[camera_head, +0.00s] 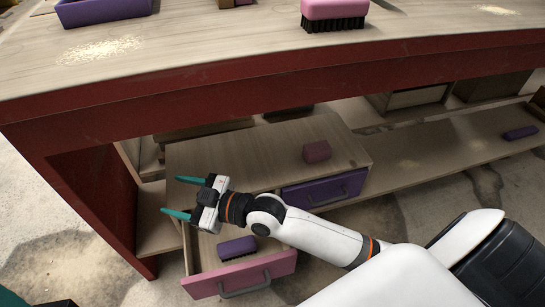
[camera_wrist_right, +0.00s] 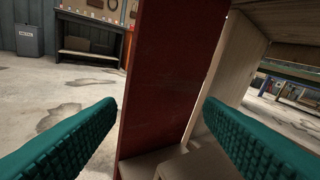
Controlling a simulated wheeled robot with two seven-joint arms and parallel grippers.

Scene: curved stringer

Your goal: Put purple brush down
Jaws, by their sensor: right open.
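A purple brush (camera_head: 237,248) with dark bristles lies in the pulled-out pink-fronted drawer (camera_head: 243,276) under the workbench. Another small purple brush (camera_head: 520,132) lies on the low shelf at the far right. My right gripper (camera_head: 182,197) is open and empty, above and to the left of the brush in the drawer, with its teal fingers pointing left. In the right wrist view its open fingers (camera_wrist_right: 160,135) face a red panel (camera_wrist_right: 165,80) with nothing between them. My left gripper is not seen.
The red-edged workbench top (camera_head: 200,50) overhangs the cabinet and carries a pink brush (camera_head: 335,10) and a purple tray (camera_head: 100,10). Open floor shows at the left.

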